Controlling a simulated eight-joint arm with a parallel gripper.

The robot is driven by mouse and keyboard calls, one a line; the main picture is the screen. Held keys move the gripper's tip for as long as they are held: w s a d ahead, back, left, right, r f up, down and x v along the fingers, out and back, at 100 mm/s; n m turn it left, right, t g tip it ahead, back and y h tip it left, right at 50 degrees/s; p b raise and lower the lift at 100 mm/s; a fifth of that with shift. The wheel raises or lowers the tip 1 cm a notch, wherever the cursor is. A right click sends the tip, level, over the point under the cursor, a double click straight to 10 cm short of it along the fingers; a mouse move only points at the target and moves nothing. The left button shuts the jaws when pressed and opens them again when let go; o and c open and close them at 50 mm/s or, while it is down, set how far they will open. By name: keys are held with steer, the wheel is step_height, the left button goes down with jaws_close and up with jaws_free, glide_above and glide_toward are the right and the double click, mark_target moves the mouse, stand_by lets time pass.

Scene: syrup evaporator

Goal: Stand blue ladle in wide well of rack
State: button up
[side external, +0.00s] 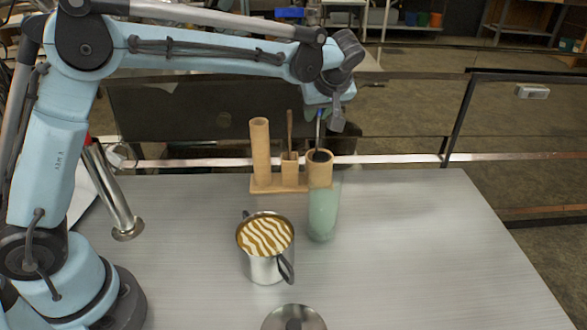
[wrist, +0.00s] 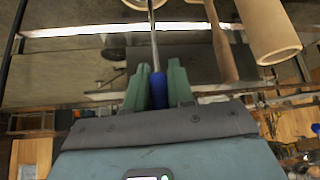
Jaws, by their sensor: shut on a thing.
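The blue ladle has a blue handle (wrist: 158,89) and a thin metal shaft (wrist: 153,35). My gripper (wrist: 158,78) is shut on the blue handle. In the side external view, the ladle (side external: 319,128) hangs roughly upright below my gripper (side external: 323,112). The wooden rack (side external: 276,186) stands near the far table edge. Its wide well (side external: 320,174) is the right-hand one, and the ladle's shaft runs down to its open mouth. The ladle's bowl is hidden, and I cannot tell whether it touches the bottom of the well.
The rack also has a tall tube (side external: 261,150) at left and a narrow holder with a wooden utensil (side external: 290,130). A green bottle (side external: 323,215) stands in front of the wide well. A metal pot (side external: 265,265) and a round lid (side external: 290,320) are nearer. The table's right side is clear.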

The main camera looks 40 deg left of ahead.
steer(key=shift+f, duration=1.35)
steer(key=o, duration=0.9)
steer(key=shift+o, duration=0.4)
steer(key=o, duration=0.8)
steer(key=shift+o, duration=0.2)
steer(key=shift+r, duration=0.1)
steer(key=v, duration=0.7)
